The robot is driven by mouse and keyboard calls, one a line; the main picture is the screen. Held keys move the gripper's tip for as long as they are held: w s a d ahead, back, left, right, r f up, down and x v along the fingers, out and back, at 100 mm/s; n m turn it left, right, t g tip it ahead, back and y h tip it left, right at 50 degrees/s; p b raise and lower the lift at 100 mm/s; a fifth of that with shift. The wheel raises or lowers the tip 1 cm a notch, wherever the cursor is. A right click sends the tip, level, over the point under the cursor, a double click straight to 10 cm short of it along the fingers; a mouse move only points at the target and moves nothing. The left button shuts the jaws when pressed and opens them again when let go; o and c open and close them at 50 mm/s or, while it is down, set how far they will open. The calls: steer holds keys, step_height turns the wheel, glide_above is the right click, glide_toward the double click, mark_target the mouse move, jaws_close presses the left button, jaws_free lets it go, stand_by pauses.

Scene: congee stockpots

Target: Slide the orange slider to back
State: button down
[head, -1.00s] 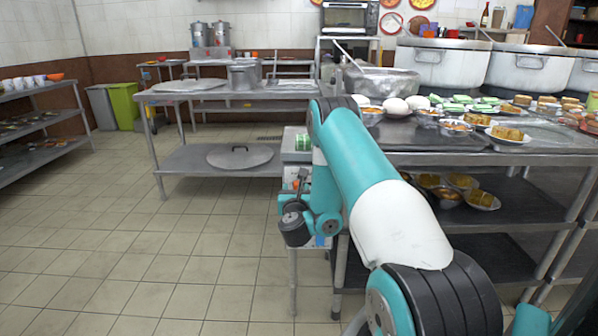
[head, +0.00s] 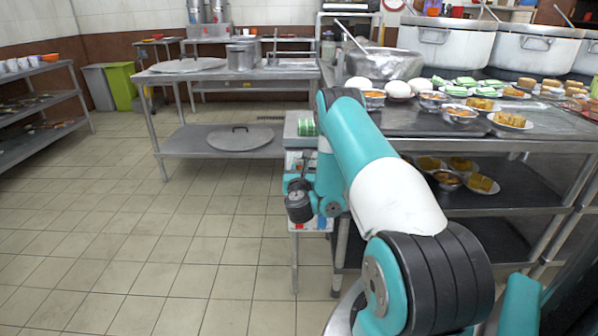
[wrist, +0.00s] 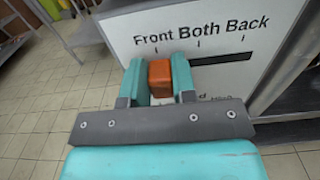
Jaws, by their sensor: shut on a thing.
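In the wrist view an orange slider (wrist: 160,80) sits at the left part of a dark horizontal slot (wrist: 222,59) on a white panel (wrist: 245,18). The panel reads "Front Both Back" from left to right, with tick marks under the words. The slider is below "Front", and the slot's bare length runs right toward "Back". My gripper (wrist: 160,76) is shut on the slider, one teal finger on each side. In the head view my arm hides the slider and most of the panel.
A steel counter (head: 480,130) with plates of food and large pots (head: 450,45) stands right of the panel's stand. A steel table (head: 240,85) is behind to the left. A shelf rack (head: 40,100) is at far left. The tiled floor (head: 150,240) between is clear.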

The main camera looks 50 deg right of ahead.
steer(key=s+d+b, duration=0.5)
steer(key=s+b, duration=0.1)
steer(key=b, duration=0.3)
steer(key=shift+s+d, duration=0.15)
steer(key=shift+d, duration=0.05)
steer(key=c, duration=0.9)
jaws_free()
steer(key=shift+s+d, duration=0.15)
steer(key=shift+s, duration=0.05)
steer(key=shift+w, duration=0.1)
